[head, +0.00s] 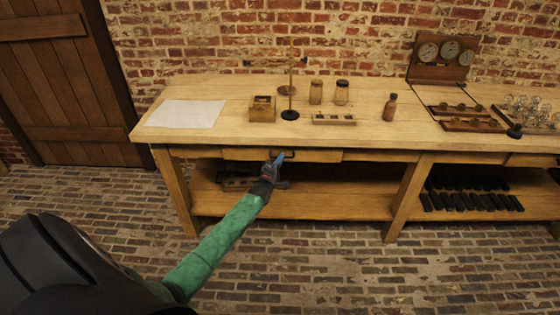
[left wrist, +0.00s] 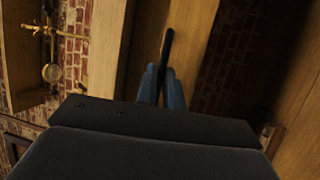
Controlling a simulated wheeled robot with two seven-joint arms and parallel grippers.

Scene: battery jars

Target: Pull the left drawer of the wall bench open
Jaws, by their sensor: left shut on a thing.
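The wall bench (head: 240,135) is a long pale wooden table against the brick wall. Its left drawer (head: 325,156) is under the top, and its front looks close to flush with the apron; I cannot tell whether it is slightly out. A dark handle (head: 289,153) is on the drawer front and also shows in the left wrist view (left wrist: 167,45). My left gripper (head: 278,158) has blue fingers at the handle. In the left wrist view my left gripper (left wrist: 161,85) is shut on the handle. My right gripper is not in view.
On the bench top stand a metal stand (head: 290,114), a wooden box (head: 262,109), jars (head: 342,92), a brown bottle (head: 390,108) and a white sheet (head: 186,113). Dark items (head: 470,201) lie on the lower shelf at right. The brick floor in front is clear.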

